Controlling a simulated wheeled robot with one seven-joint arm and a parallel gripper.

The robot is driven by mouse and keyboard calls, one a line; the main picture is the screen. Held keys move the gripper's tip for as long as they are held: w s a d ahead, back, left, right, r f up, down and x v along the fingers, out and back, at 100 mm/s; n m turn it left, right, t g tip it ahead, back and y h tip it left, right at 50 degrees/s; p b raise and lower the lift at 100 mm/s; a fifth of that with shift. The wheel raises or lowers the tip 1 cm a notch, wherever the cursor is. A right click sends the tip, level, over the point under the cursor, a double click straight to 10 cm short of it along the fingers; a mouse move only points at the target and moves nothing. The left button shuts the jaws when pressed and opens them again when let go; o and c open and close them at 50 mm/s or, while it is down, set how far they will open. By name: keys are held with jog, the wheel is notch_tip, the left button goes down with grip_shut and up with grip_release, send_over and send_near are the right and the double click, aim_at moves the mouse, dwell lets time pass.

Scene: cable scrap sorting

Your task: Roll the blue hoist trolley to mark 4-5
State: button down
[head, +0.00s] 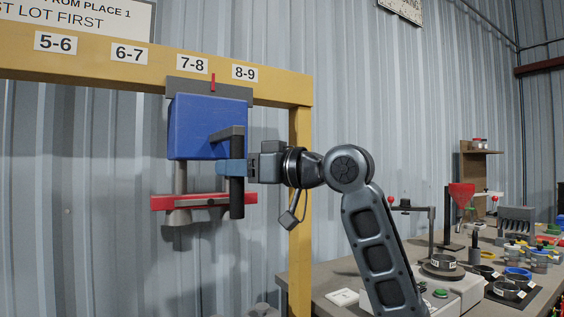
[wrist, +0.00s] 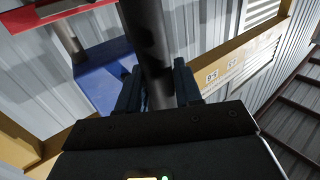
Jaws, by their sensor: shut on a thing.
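The blue hoist trolley (head: 205,125) hangs on the yellow beam (head: 275,86). Its red pointer (head: 213,83) stands between the 7-8 label (head: 192,64) and the 8-9 label (head: 245,72), nearer 7-8. A dark upright handle (head: 237,190) hangs from an arm on the trolley's front. My gripper (head: 232,167) is shut around this handle, coming from the right. The wrist view shows the handle (wrist: 148,40) between the two fingers, with the trolley's blue body (wrist: 100,75) behind. The 5-6 label (head: 55,42) is the leftmost in the head view; no 4-5 label shows.
A red bar (head: 180,202) with grey parts hangs under the trolley. A yellow post (head: 301,200) holds the beam's right end. A workbench (head: 335,268) with a funnel stand and several small containers is at the right. The beam left of the trolley looks clear.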

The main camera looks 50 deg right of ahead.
jog(key=w+a+p, duration=0.2)
jog(key=w+a, duration=0.2)
jog(key=a, duration=1.1)
jog(key=w+a+p, duration=0.2)
jog(key=w+a, duration=0.2)
jog(key=a, duration=1.1)
jog(key=w+a+p, duration=0.3)
jog(key=w+a, duration=0.1)
jog(key=a, duration=1.1)
jog(key=shift+w+a, duration=0.15)
jog(key=shift+w, duration=0.25)
jog(key=c, duration=1)
grip_release()
jog(key=shift+o, duration=0.6)
jog(key=shift+s, duration=0.1)
